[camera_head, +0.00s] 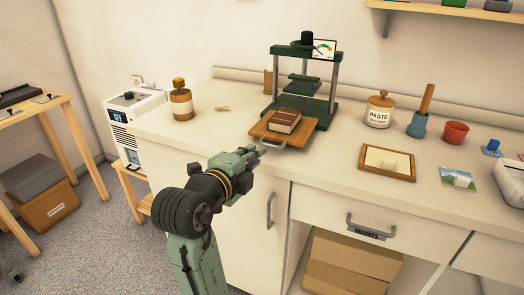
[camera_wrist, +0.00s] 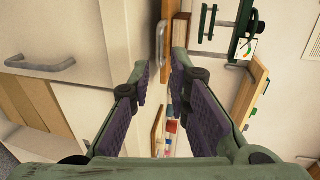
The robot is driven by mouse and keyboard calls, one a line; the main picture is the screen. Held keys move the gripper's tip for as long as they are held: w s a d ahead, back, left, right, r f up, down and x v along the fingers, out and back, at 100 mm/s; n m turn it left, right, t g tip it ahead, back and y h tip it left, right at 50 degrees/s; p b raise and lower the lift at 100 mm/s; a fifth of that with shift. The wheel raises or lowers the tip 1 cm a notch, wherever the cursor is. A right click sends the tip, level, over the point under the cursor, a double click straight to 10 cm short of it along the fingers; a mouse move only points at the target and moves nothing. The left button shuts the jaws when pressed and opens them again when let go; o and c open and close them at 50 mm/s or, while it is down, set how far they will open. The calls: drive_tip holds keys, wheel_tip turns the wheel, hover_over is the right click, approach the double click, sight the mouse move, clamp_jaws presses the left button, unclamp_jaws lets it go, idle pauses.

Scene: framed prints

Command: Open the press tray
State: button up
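The press (camera_head: 318,108) has a green frame and stands on the counter by the wall. Its wooden press tray (camera_head: 296,140) sits at the base, with a brown book (camera_head: 285,121) on it. The tray's grey metal handle (camera_head: 273,147) faces the front edge of the counter. My gripper (camera_head: 259,152) is close to this handle, at its left end. In the wrist view my gripper (camera_wrist: 162,68) is open, with nothing between its fingers. The handle (camera_wrist: 160,42) lies in line with the gap, near the fingertips; I see no contact.
A wooden jar (camera_head: 181,104) stands left on the counter. To the right are a paste jar (camera_head: 379,111), a blue pot with a pestle (camera_head: 417,125), a red cup (camera_head: 455,132) and a framed board (camera_head: 386,163). A cabinet door handle (camera_head: 270,210) juts out below.

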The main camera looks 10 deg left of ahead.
drive_tip(key=shift+v, duration=1.7)
